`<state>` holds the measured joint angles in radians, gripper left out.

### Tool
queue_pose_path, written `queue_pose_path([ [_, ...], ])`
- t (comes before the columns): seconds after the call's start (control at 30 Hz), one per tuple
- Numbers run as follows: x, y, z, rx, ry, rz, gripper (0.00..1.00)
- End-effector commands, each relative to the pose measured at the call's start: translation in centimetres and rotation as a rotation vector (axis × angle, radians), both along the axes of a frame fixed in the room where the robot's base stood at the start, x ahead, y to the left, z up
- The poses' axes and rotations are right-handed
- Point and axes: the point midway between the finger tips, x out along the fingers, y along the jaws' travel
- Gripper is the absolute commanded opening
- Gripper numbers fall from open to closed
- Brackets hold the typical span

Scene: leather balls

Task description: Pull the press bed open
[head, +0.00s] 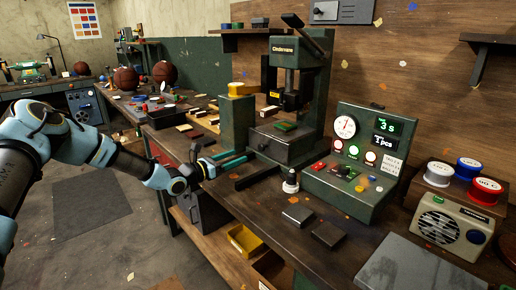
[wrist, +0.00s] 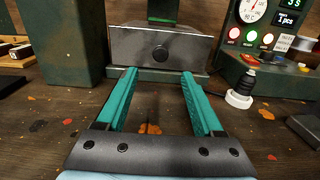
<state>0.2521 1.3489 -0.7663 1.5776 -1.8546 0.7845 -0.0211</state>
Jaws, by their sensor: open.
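The green press (head: 300,75) stands on the workbench against the wooden back wall. Its press bed (head: 285,145) is a dark block at the base with a small green piece on top. In the wrist view the bed's grey front face (wrist: 190,48) carries a round dark knob (wrist: 160,53). My gripper (head: 243,157) reaches over the bench from the left, in front of the bed. Its teal fingers are open and empty. In the wrist view the fingertips (wrist: 159,73) are spread wide, pointing at the face, with the knob between their lines and slightly higher in the picture.
A green post (head: 236,122) with a yellow top stands left of the bed. Dark blocks (head: 298,215) lie on the bench front. Bare bench top lies before the bed.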

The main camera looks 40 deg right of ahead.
Motion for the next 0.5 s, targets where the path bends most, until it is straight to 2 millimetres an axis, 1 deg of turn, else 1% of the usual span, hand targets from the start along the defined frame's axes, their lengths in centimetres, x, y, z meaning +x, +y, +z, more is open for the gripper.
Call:
queue_pose_path([
  [0.17, -0.4, -2.6, 0.3, 0.001, -0.002, -0.004, 0.69],
  [0.4, -0.6, -7.2, 0.3, 0.002, -0.005, -0.005, 0.69],
  [0.5, -0.7, -8.6, 0.2, 0.003, -0.005, -0.005, 0.69],
])
